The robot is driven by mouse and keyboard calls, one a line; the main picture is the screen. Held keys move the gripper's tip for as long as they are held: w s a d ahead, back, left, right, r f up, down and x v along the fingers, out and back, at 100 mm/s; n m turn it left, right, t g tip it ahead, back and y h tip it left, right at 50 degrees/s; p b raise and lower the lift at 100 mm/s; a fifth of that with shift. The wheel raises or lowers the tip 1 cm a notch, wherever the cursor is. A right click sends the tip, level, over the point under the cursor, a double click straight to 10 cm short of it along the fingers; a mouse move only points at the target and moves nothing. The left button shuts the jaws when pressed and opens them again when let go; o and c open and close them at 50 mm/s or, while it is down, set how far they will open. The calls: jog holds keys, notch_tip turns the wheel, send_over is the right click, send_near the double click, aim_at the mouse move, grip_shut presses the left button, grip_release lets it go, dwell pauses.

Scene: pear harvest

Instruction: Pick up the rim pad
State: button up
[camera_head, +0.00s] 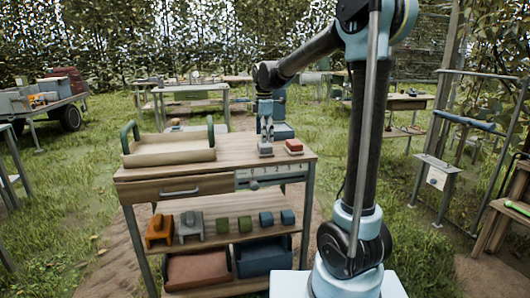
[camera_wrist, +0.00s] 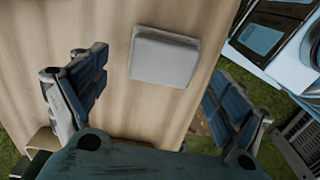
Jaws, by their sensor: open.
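A light grey, flat, rounded-edged pad, which I take for the rim pad, lies on the wooden bench top in the wrist view (camera_wrist: 165,56). In the head view a small grey piece (camera_head: 265,151) shows on the bench just below my gripper (camera_head: 266,137). My gripper is open and points down over the bench. In the wrist view its two dark blue fingers stand wide apart (camera_wrist: 155,92), with the pad between and a little beyond them, near the top of the picture. No contact with the pad shows.
A red-topped block (camera_head: 294,146) sits right of my gripper near the bench's right edge. A wooden tray with green handles (camera_head: 170,150) stands at left. The shelf (camera_head: 220,236) below holds several coloured blocks, with bins underneath. The bench front between is clear.

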aim_at(265, 145)
jog(key=shift+s+d+f, duration=0.1)
jog(key=shift+f, duration=2.1)
jog(key=c, duration=1.2)
jog(key=shift+r, duration=0.1)
jog(key=shift+c, duration=0.2)
notch_tip(265, 145, up, 10)
jog(key=shift+f, duration=0.1)
jog(key=shift+o, duration=1.4)
jog(key=shift+c, duration=0.4)
